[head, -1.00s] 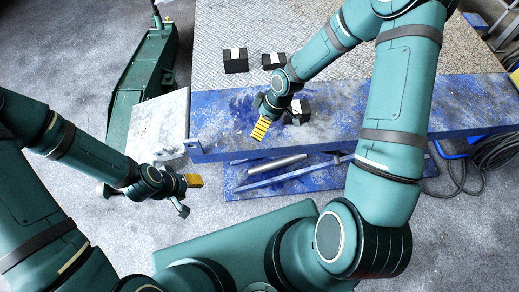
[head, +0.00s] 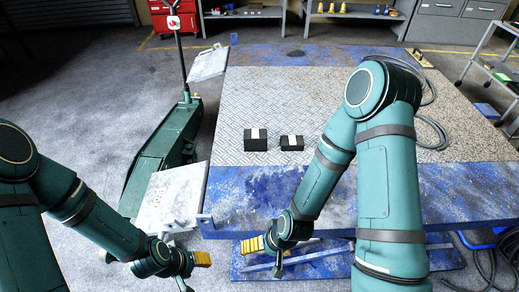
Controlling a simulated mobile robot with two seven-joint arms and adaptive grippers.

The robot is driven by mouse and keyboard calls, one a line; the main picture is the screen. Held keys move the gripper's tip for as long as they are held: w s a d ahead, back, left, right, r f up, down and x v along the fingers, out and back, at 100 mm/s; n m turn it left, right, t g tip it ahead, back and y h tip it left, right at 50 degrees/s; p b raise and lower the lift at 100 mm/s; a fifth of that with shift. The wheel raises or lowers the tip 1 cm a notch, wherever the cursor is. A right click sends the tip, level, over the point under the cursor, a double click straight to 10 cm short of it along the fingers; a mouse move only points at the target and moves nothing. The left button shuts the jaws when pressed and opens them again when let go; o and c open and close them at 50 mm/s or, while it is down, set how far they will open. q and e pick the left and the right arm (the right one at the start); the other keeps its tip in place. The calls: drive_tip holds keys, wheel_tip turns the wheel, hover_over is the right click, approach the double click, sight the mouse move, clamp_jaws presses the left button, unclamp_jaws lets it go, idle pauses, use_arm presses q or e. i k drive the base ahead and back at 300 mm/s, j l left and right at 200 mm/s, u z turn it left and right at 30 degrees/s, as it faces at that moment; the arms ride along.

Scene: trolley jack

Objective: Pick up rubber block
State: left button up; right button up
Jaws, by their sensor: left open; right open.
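Two black rubber blocks with white marks stand on the patterned metal plate of the lift platform. The larger block (head: 257,143) is on the left and the smaller block (head: 292,143) is close to its right. My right gripper (head: 263,256) is open and empty, in front of the platform's blue front edge, nearer me than both blocks. Its yellow finger pad points left. My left gripper (head: 194,273) is open and empty, low at the left of the platform, apart from the blocks. My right forearm covers part of the platform right of the blocks.
The blue platform (head: 230,190) fills the middle. A green trolley jack (head: 165,145) stands to its left, with pale ramp plates (head: 172,197) beside it. Shelves and a red cabinet (head: 172,17) stand at the back. Cables (head: 432,130) lie at the right.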

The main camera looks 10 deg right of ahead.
sight(288, 143)
drive_tip(key=i+l+z, duration=0.1)
drive_tip(key=z, duration=0.35)
drive_tip(key=i+z, duration=0.55)
drive_tip(key=z, duration=0.3)
drive_tip(key=i+j+z, duration=0.15)
drive_tip(key=z, duration=0.3)
drive_tip(key=i+j+z, duration=0.25)
drive_tip(key=z, duration=0.15)
